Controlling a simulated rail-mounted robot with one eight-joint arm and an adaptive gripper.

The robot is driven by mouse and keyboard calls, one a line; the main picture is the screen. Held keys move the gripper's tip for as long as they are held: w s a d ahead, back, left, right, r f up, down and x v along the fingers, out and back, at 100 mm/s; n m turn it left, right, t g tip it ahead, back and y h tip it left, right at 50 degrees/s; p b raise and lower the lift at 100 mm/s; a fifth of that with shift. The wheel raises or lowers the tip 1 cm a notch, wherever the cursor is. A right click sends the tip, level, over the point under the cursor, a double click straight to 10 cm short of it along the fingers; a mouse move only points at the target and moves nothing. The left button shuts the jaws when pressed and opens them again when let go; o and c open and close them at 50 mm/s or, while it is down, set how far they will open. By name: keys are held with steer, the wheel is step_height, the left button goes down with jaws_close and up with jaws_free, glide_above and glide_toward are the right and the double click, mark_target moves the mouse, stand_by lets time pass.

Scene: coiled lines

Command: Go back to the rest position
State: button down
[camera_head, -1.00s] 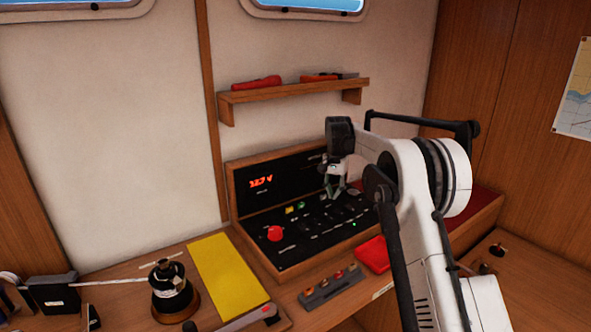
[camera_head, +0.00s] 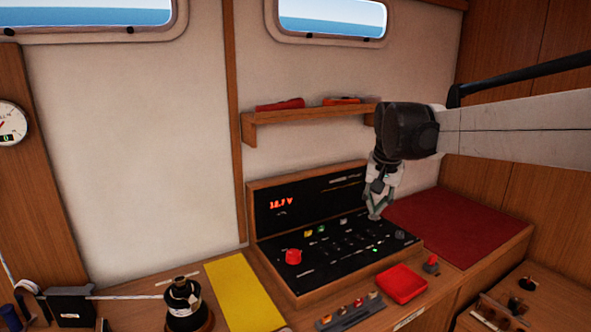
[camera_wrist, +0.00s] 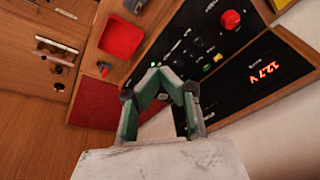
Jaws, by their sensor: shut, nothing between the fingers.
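My gripper (camera_head: 376,213) hangs from my white arm at the right, over the right part of the black control panel (camera_head: 336,246) in the head view. Its green-lined fingers meet at the tips with nothing between them. In the wrist view my gripper (camera_wrist: 160,75) also shows closed, with the panel (camera_wrist: 228,62) beyond it. The panel has a red knob (camera_head: 293,257), small coloured buttons and a red display (camera_head: 281,204). I cannot tell the exact gap between fingertips and panel.
A red tray (camera_head: 402,284) and a red-handled switch (camera_head: 431,264) are in front of the panel. A dark red pad (camera_head: 455,225) lies to its right. A shelf (camera_head: 300,122) with red items is above. A black winch (camera_head: 184,302) and a yellow sheet (camera_head: 243,295) are at left.

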steer(key=s+f+n+t, duration=0.1)
steer(key=s+f, duration=0.2)
steer(key=s, duration=0.7)
steer(key=s+f+n+t+b, duration=0.1)
steer(key=s+f, duration=0.3)
steer(key=s, duration=0.7)
steer(key=s+f+n+t+b, duration=0.1)
steer(key=s+f, duration=0.2)
steer(key=s, duration=0.8)
steer(key=shift+f+t, duration=0.3)
steer(key=shift+t, duration=0.1)
